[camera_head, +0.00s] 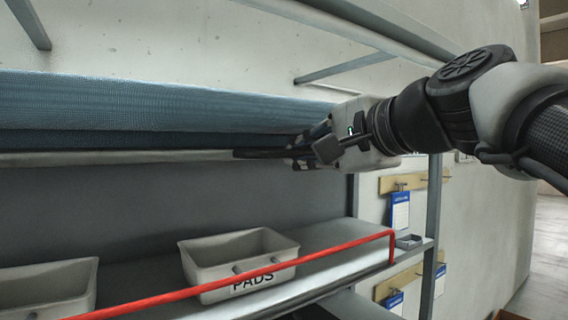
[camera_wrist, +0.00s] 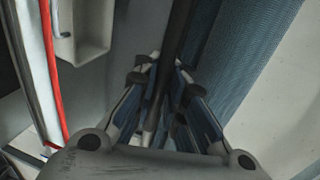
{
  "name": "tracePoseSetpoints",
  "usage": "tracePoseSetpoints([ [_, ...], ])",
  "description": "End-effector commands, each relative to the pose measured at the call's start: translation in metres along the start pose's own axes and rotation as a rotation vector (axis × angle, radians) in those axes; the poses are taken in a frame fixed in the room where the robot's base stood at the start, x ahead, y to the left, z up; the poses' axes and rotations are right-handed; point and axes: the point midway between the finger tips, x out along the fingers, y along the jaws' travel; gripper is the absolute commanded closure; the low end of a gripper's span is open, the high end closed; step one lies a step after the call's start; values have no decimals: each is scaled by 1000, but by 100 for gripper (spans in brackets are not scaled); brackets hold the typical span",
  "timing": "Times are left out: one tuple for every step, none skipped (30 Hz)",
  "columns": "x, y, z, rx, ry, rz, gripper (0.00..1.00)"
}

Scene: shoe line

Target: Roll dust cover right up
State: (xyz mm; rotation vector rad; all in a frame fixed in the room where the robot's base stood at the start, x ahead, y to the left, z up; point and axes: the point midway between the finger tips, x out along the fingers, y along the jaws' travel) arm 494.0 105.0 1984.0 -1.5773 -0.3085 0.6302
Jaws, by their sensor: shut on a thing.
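The dust cover (camera_head: 150,103) is blue woven cloth, bunched in a thick band under the upper frame of the shelf. It also shows in the wrist view (camera_wrist: 245,60). A pale bar (camera_head: 120,157) runs along its lower edge, with a dark handle-like length (camera_head: 258,154) near the right end. My gripper (camera_head: 296,155) comes in from the right and is shut on this dark part. In the wrist view my gripper's fingers (camera_wrist: 165,85) close around the dark bar (camera_wrist: 178,35). The exact contact is partly hidden by the fingers.
Below, a grey bin marked PADS (camera_head: 240,262) and another bin (camera_head: 45,290) stand on a shelf behind a red rail (camera_head: 250,276). A grey post (camera_head: 433,220) and hanging blue-white cards (camera_head: 400,212) are at the right. Metal struts (camera_head: 345,66) reach out above.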

Motion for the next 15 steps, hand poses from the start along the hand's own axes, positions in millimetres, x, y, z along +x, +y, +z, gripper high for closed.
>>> tracePoseSetpoints([
  [-3, -7, 0, -3, 5, -11, 100],
  [-4, -7, 0, -3, 6, -12, 100],
  [-4, -8, 0, -3, 6, -13, 100],
  [-4, -8, 0, -3, 6, -13, 100],
  [-4, -8, 0, -3, 6, -14, 100],
  [-4, -9, 0, -2, 6, -15, 100],
  [-4, -9, 0, -2, 7, -16, 100],
  [-4, -9, 0, -2, 7, -16, 100],
  [-4, -9, 0, -2, 7, -17, 100],
  [-4, -9, 0, -2, 7, -17, 100],
  [-4, -9, 1, -2, 7, -17, 100],
  [-5, -10, 1, -2, 7, -18, 90],
  [-5, -10, 1, -2, 6, -18, 88],
  [-5, -10, 1, -2, 6, -18, 86],
  [-4, -10, 1, -2, 6, -17, 84],
])
